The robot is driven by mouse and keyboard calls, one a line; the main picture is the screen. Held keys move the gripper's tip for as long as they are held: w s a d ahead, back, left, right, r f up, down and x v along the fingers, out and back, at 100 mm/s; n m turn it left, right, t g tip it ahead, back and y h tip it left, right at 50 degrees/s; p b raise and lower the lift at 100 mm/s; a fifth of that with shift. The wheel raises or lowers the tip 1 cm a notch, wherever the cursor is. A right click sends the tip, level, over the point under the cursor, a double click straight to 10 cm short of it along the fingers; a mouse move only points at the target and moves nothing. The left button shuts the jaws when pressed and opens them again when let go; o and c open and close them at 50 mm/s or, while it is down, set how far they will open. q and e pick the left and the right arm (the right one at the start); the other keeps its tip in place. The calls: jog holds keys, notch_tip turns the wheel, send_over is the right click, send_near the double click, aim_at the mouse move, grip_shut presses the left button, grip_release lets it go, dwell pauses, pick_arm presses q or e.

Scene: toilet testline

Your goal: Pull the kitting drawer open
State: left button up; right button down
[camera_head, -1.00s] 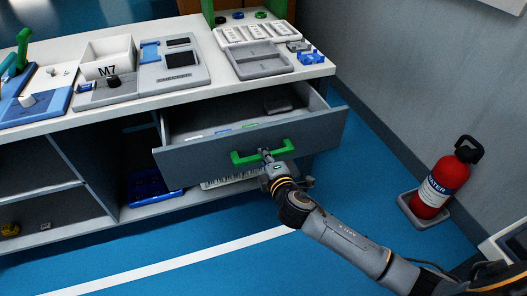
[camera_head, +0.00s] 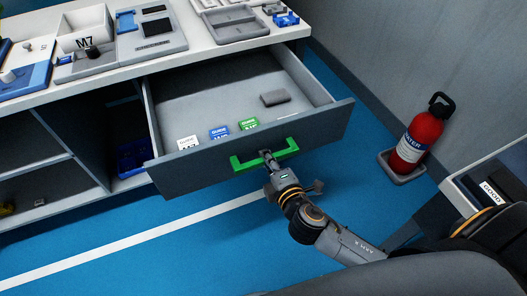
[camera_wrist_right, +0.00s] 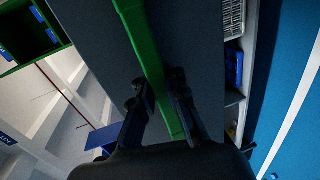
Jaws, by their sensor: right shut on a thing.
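The kitting drawer (camera_head: 240,165) is a grey drawer under the white bench top. It stands well out from the bench, and its inside shows in the head view. Its green handle (camera_head: 265,156) is on the front panel. My right gripper (camera_head: 267,157) is shut on the green handle. In the right wrist view the fingers (camera_wrist_right: 160,92) lie on either side of the green handle bar (camera_wrist_right: 150,60). My left gripper is not in view.
In the drawer lie a white card (camera_head: 187,143), a blue card (camera_head: 219,132), a green card (camera_head: 248,124) and a dark grey block (camera_head: 275,98). A red extinguisher (camera_head: 418,138) stands by the wall at right. Blue floor (camera_head: 200,240) is clear in front.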

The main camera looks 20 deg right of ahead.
jog(key=shift+r, duration=0.1)
jog(key=c, duration=1.4)
grip_release()
jog(key=v, duration=1.2)
